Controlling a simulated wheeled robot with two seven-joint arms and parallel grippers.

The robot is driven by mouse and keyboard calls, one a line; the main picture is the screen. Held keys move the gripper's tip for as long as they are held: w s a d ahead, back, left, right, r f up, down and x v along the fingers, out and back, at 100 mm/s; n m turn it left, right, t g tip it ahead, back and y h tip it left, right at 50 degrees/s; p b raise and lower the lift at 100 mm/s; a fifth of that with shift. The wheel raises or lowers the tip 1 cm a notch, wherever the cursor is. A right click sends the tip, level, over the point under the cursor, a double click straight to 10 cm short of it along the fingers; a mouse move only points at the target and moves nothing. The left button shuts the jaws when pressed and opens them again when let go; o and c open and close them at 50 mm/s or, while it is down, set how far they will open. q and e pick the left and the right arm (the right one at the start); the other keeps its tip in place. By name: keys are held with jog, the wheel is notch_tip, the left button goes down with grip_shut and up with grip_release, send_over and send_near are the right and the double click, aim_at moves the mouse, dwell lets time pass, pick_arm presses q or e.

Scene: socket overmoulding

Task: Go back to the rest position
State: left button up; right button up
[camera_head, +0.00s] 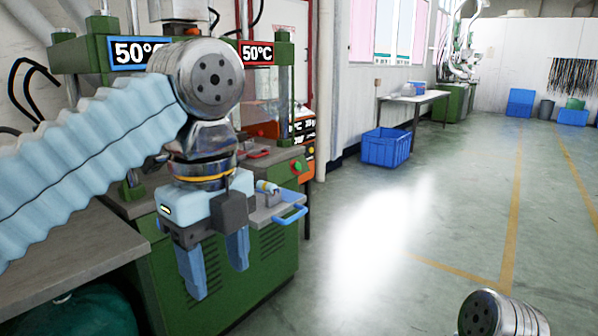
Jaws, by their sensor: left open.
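My left gripper (217,265) hangs at the end of my left arm, which comes in from the left in a light blue ribbed sleeve. Its two blue fingers point down and stand apart, with nothing visible between them. It is in front of the green moulding machine (270,255), left of a small metal plate with a blue handle (291,215). A small light-coloured part (267,187) rests near that plate. Only a round metal joint of my right arm shows at the bottom right; the right gripper is out of view.
A grey worktop (70,240) runs along the left, beside the machine. Signs (256,53) reading 50°C hang above. A blue crate (386,148) stands on the floor by a side table (415,98). The green floor (400,250) to the right is clear, with yellow lines.

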pick_arm(q)
jog(key=w+d+f+n+h, duration=0.1)
jog(key=w+d+f+n, duration=0.15)
jog(key=w+f, duration=0.4)
jog(key=w+d+f+n+h, duration=0.1)
jog(key=w+d+f+n, duration=0.2)
jog(key=f, duration=0.7)
jog(key=w+d+f+n+g+h, duration=0.1)
jog(key=w+f+n, duration=0.1)
jog(key=f, duration=0.7)
jog(key=w+f+n+h, duration=0.1)
jog(key=w+f+n, duration=0.15)
jog(key=f, duration=0.65)
jog(key=s+a+f+n+h, duration=0.1)
jog(key=s+f+n, duration=0.25)
jog(key=f, duration=0.55)
jog(key=s+a+f+n, duration=0.1)
jog(key=s+f+n, duration=0.1)
jog(key=f+n, duration=0.5)
jog(key=s+a+f+n, duration=0.2)
jog(key=s+f+n, duration=0.1)
jog(key=s+f, duration=0.2)
jog(key=s+a+f+n+t, duration=0.1)
jog(key=s+a+f+n, duration=0.2)
jog(key=s+f, duration=0.3)
jog(key=shift+a+f+n+t+y, duration=0.3)
jog(key=shift+f+n+y, duration=0.1)
jog(key=shift+f, duration=0.1)
